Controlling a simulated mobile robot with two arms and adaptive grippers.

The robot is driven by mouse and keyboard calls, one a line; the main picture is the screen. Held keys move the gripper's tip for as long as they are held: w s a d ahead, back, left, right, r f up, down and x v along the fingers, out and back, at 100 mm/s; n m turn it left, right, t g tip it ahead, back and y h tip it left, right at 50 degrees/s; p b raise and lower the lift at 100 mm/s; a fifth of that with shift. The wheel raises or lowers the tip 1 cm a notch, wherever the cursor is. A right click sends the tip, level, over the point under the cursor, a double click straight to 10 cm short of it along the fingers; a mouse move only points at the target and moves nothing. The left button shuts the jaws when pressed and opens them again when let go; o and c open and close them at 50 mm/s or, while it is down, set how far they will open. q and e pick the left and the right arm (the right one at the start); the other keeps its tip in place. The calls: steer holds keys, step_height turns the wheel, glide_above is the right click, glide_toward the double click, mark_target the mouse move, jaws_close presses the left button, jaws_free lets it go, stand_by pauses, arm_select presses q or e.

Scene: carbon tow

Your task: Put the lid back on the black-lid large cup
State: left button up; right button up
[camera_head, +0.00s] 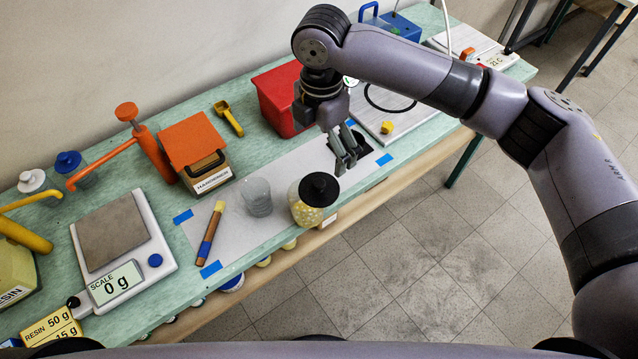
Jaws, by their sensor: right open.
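The large cup (304,212) is a clear jar with pale yellow contents, standing on the white sheet near the table's front edge. A round black lid (319,188) with a raised middle shows on top of it; I cannot tell whether it is fully seated. My right gripper (343,160) points down over the sheet, behind and right of the lid, apart from it. It is open, with nothing seen between its fingers. A flat dark patch (372,144) lies on the sheet beside the gripper, partly hidden by it. My left gripper is not in view.
A red bin (277,100), an orange-topped box (190,140) and a scale (112,236) stand around. A board with a yellow piece (387,128) is to the right.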

steer(key=p, duration=0.2)
glide_above(322, 182)
steer(key=f, duration=0.6)
steer(key=shift+w+a, duration=0.1)
steer(key=shift+w, duration=0.3)
steer(key=shift+f, duration=0.3)
steer(key=shift+f, duration=0.2)
steer(key=f, duration=0.1)
steer(key=f+p, duration=0.2)
steer(key=shift+s+f, duration=0.3)
steer(key=shift+f, duration=0.6)
steer(key=shift+c, duration=0.3)
steer(key=c, duration=0.8)
steer(key=shift+c, duration=1.2)
